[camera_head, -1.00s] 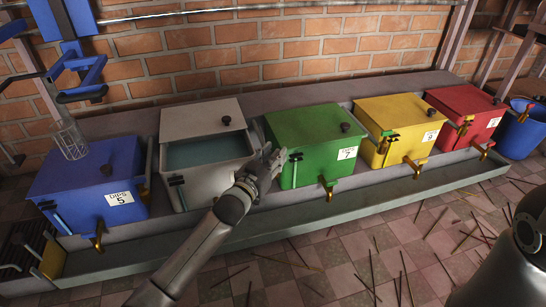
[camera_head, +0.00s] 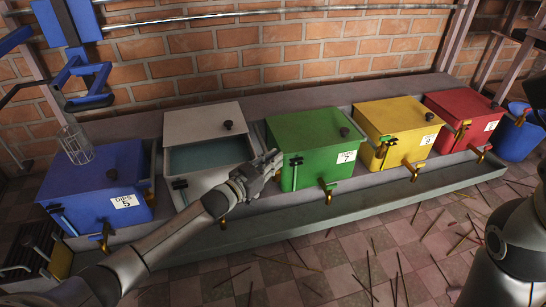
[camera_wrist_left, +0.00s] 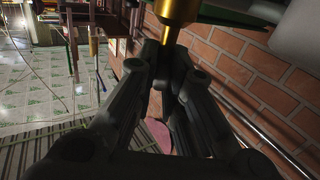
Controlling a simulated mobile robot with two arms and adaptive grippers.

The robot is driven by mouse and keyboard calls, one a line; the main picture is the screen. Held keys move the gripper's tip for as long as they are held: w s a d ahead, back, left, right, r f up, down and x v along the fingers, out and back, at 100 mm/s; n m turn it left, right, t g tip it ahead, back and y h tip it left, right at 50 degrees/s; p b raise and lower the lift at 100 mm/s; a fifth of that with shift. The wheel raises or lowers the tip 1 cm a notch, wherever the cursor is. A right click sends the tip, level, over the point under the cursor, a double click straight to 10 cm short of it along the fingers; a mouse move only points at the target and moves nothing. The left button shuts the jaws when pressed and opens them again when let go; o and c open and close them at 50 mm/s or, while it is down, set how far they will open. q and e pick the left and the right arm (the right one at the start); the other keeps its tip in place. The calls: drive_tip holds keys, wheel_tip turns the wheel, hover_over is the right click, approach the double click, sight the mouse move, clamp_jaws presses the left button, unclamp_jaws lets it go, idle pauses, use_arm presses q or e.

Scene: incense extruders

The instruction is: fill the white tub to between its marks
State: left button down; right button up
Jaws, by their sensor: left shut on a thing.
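The white tub (camera_head: 232,178) stands between the blue and green tubs, its lid (camera_head: 205,122) pushed back. Teal liquid (camera_head: 205,156) shows inside, fairly high. A sight tube with a black fitting (camera_head: 180,184) is on its front left; I cannot read its marks. A brass tap (camera_head: 222,222) shows low on its front, partly behind my arm. My left gripper (camera_head: 274,158) is at the tub's right side, beside the green tub. In the left wrist view its fingers (camera_wrist_left: 168,50) are shut on a brass fitting (camera_wrist_left: 178,12). My right gripper is out of view.
The blue tub (camera_head: 85,180), green tub (camera_head: 305,140), yellow tub (camera_head: 400,130) and red tub (camera_head: 465,112) share the bench above a long trough (camera_head: 290,225). Sticks litter the tiled floor (camera_head: 350,260).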

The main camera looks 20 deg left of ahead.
use_arm(q)
drive_tip(key=shift+d, duration=0.15)
drive_tip(key=shift+r, duration=0.1)
drive_tip(key=c, duration=1.5)
unclamp_jaws()
drive_tip(key=v, duration=1.2)
drive_tip(key=shift+w+a, duration=0.1)
drive_tip(key=shift+a, duration=0.15)
